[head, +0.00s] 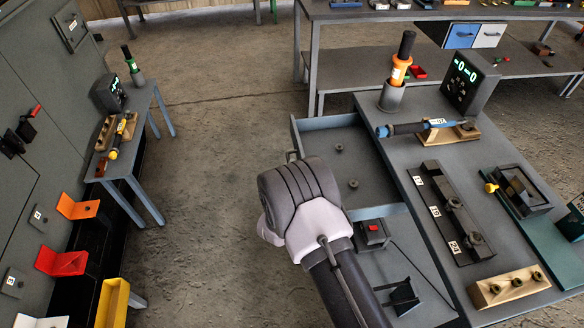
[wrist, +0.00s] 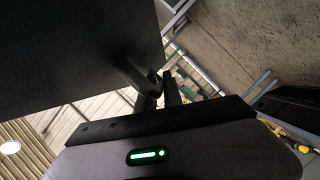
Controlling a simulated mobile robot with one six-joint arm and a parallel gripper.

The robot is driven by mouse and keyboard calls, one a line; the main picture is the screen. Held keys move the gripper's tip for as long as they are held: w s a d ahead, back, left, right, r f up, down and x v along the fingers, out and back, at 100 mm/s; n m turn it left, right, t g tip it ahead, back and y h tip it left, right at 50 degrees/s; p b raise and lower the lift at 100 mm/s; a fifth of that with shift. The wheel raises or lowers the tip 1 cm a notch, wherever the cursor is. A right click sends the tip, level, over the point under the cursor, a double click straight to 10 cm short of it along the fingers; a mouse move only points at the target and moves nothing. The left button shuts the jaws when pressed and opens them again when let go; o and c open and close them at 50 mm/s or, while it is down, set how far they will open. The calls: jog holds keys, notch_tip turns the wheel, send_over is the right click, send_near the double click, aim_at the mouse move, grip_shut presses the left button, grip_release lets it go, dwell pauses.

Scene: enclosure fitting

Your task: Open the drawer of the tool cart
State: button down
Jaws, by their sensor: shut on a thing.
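The tool cart (head: 468,165) stands at the right in the head view. Its drawer (head: 325,123) is pulled out to the left, and its inside shows, with two small dark ring-like parts (head: 353,184) lying in it. My gripper (head: 292,158) is at the drawer's outer left side, at the handle, with its fingers mostly hidden behind my wrist. In the wrist view my gripper's fingers (wrist: 162,92) are shut on the handle (wrist: 138,76), next to the large dark drawer front (wrist: 70,50).
The cart top carries a screwdriver in a cup (head: 391,95), a display box (head: 468,82), a blue tool (head: 410,127) and several fittings. A small side table (head: 140,105) and a grey cabinet (head: 45,100) stand at the left. Open floor (head: 210,170) lies left of the drawer.

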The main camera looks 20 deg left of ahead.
jog(key=c, duration=1.8)
grip_release()
jog(key=shift+o, duration=0.2)
jog(key=p+v, duration=0.4)
jog(key=v, duration=1.3)
jog(key=shift+s+p, duration=0.25)
jog(key=shift+p, duration=0.05)
